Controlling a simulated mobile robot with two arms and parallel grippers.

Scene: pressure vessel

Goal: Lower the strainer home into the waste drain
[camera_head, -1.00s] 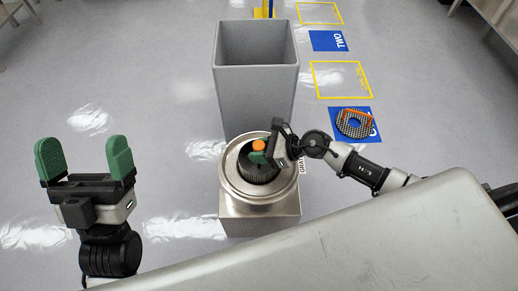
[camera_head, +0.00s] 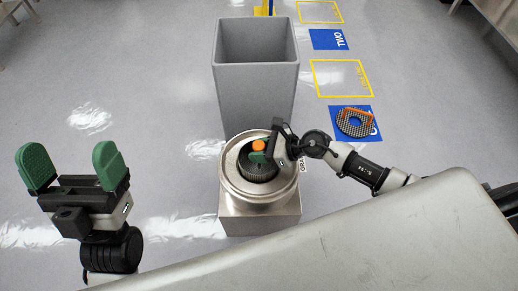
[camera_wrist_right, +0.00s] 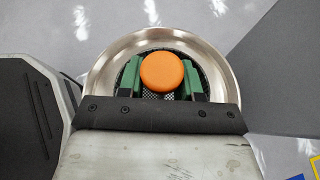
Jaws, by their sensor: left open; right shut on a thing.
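The waste drain (camera_head: 232,185) is a round steel rim on a square steel box, in the middle of the head view. The strainer (camera_head: 262,172), a dark mesh basket with an orange knob (camera_head: 258,146), stands inside the drain's opening. My right gripper (camera_head: 259,158) is over the opening, its green fingers shut on the strainer at its knob. In the right wrist view the orange knob (camera_wrist_right: 162,71) lies between the two green fingers (camera_wrist_right: 162,84), with mesh below and the steel rim (camera_wrist_right: 110,58) around it. How deep the strainer sits is hard to tell. My left gripper (camera_head: 72,168) is open and empty, left of the drain.
A tall grey open bin (camera_head: 254,90) stands just behind the drain. A round mesh disc with an orange handle (camera_head: 354,122) lies on a blue floor mark at the right. A pale grey surface (camera_head: 340,235) fills the front right. Floor left of the drain is clear.

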